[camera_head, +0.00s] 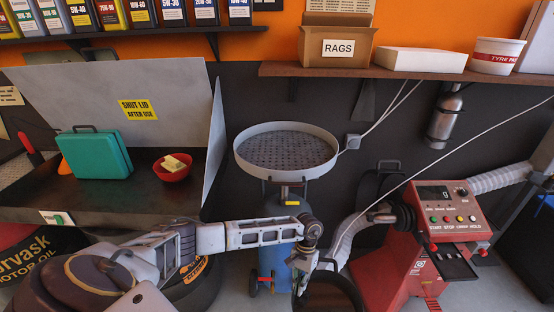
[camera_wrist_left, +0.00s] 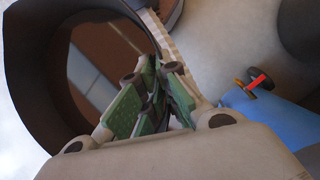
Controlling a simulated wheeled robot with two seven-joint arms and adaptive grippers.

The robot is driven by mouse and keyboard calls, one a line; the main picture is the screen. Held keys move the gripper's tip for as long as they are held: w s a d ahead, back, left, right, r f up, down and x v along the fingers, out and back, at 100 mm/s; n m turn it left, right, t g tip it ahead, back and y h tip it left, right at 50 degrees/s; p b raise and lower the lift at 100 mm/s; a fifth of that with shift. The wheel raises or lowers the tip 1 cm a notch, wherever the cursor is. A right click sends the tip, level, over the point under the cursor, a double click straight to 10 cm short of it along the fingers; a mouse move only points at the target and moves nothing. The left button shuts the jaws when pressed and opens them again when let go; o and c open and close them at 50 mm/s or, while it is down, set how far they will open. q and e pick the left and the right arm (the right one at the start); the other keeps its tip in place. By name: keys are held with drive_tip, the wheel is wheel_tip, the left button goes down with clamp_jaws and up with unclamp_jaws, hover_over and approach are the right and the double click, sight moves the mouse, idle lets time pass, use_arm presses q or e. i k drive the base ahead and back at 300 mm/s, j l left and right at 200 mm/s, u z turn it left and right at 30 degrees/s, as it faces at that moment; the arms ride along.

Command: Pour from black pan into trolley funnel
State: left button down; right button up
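The trolley funnel (camera_head: 286,150) is a wide grey round dish with a perforated plate, standing on a blue trolley (camera_head: 272,250). My left gripper (camera_head: 303,280) points down in front of the trolley, below the funnel. The black pan (camera_head: 335,283) shows partly at the bottom edge of the head view, beside the gripper. In the left wrist view the pan (camera_wrist_left: 35,110) has a dark, shiny brown inside. The green-padded left gripper (camera_wrist_left: 152,85) is closed at its rim, one finger on each side. The pan's tilt is unclear. My right gripper is out of view.
A red machine (camera_head: 415,250) with hoses stands right of the trolley. A grey parts washer (camera_head: 120,205) with a teal case (camera_head: 95,155) and red bowl (camera_head: 173,168) is left. A shelf (camera_head: 400,73) runs above. The space directly above the funnel is clear.

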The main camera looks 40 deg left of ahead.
sight(285, 154)
drive_tip(key=i+l+u, duration=0.15)
drive_tip(key=l+u, duration=0.3)
drive_tip(key=i+l+u, duration=0.1)
drive_tip(key=l+u, duration=0.75)
